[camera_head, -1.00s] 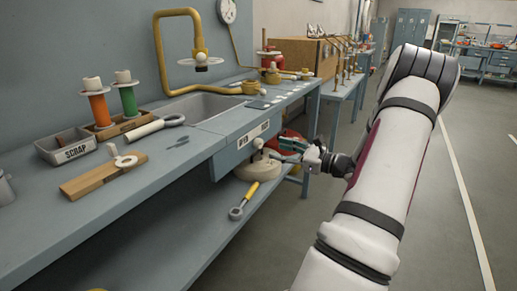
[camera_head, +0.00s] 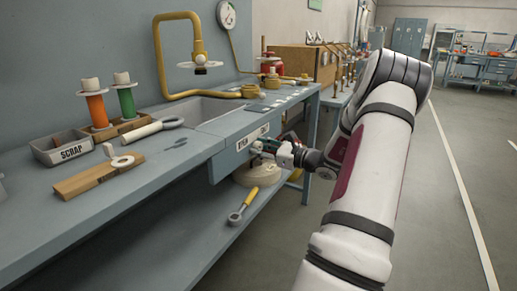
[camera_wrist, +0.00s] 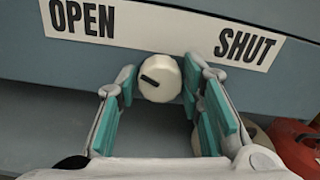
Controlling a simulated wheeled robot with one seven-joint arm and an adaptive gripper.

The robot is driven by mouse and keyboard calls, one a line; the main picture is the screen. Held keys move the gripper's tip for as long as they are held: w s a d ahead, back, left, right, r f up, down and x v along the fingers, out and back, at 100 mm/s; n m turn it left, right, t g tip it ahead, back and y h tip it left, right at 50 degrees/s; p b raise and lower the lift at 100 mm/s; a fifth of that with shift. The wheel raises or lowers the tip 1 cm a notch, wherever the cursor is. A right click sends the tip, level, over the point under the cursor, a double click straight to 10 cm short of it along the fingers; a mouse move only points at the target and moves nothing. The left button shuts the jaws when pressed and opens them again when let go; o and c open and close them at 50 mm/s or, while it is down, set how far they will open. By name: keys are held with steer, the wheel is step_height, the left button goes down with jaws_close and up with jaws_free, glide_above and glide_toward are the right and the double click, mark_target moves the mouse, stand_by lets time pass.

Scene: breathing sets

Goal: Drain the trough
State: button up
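The trough (camera_head: 190,112) is a grey basin sunk into the bench top, seen only in the head view. A round white knob (camera_wrist: 160,80) with a short black mark on its left part sits on the bench front, below a label plate (camera_wrist: 160,33) reading OPEN on the left and SHUT on the right. My gripper (camera_wrist: 161,76) is open, with one teal-padded finger on each side of the knob; I cannot tell whether the pads touch it. In the head view my gripper (camera_head: 262,149) is at the bench front, and the knob is barely visible there.
A yellow pipe tap (camera_head: 165,60) rises behind the trough. On the bench are a SCRAP bin (camera_head: 65,150), orange and green spools (camera_head: 97,110) and a wooden block (camera_head: 92,180). A pale round object (camera_head: 258,175) and yellow-handled tool (camera_head: 243,204) are below. The floor at right is clear.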

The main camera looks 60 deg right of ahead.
steer(key=c, duration=0.5)
steer(key=shift+n+b, duration=0.8)
steer(key=shift+n, duration=1.7)
steer(key=o, duration=1.2)
steer(key=shift+c, duration=0.2)
steer(key=s+d, duration=0.1)
steer(key=s, duration=1.1)
steer(key=shift+s, duration=0.1)
